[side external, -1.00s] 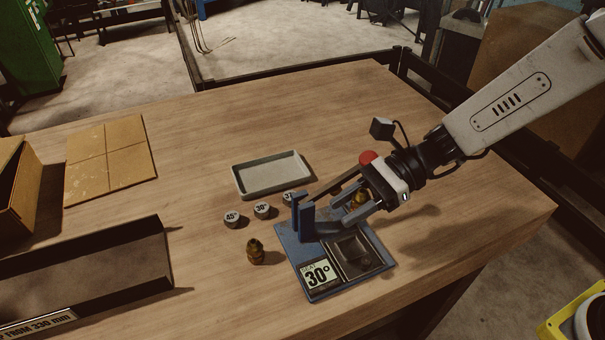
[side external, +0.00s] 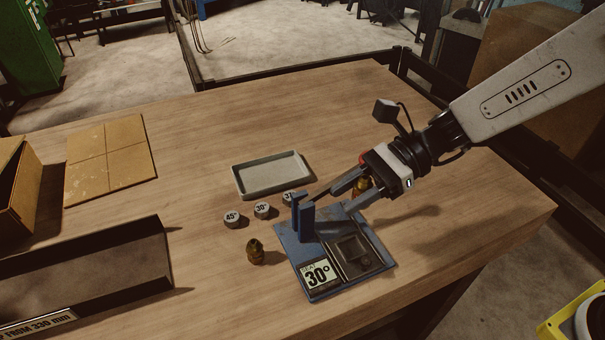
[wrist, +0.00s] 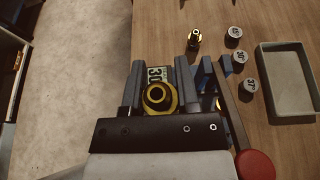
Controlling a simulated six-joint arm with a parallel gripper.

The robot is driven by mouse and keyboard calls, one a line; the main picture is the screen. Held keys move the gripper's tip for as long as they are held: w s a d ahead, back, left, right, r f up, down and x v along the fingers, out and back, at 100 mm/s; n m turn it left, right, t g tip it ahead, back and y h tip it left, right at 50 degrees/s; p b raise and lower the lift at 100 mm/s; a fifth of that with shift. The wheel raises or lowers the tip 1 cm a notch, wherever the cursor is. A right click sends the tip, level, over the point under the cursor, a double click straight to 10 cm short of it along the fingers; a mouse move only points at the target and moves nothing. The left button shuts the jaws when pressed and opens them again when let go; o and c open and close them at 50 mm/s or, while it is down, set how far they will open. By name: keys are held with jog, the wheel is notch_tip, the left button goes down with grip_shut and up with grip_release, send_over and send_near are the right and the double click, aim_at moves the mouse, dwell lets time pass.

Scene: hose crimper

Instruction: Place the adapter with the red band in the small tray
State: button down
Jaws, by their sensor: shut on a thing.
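My gripper (side external: 343,199) is shut on a brass adapter (side external: 363,184), held between the fingers above the right side of the blue gauge stand (side external: 288,240). In the wrist view the adapter (wrist: 158,97) shows end-on, with a dark bore and a yellow rim, between the fingers of my gripper (wrist: 159,70). I cannot see a red band on it. A second brass adapter (side external: 255,252) stands on the bench left of the stand; it also shows in the wrist view (wrist: 194,39). The small grey tray (side external: 240,186) is empty, behind the stand.
Round angle-marked pieces, 45° (side external: 232,220), 30° (side external: 262,210) and a partly hidden 37° (side external: 289,197), stand between tray and stand. The stand's blue uprights (side external: 303,215) rise beside my fingers. A dark trough (side external: 90,270) lies at left. The bench behind the tray is clear.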

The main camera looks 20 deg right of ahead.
jog(key=w+a+r, duration=0.2)
jog(key=w, duration=0.5)
jog(key=w+a+r, duration=0.2)
jog(key=w, duration=0.4)
jog(key=f, duration=0.5)
jog(key=shift+d, duration=0.25)
jog(key=shift+f, duration=0.1)
send_over(248, 182)
jog(key=f, duration=0.9)
jog(key=shift+s+d+f, duration=0.1)
jog(key=shift+s, duration=0.1)
jog(key=shift+f, duration=0.1)
jog(key=shift+w+f, duration=0.1)
jog(key=shift+w, duration=0.05)
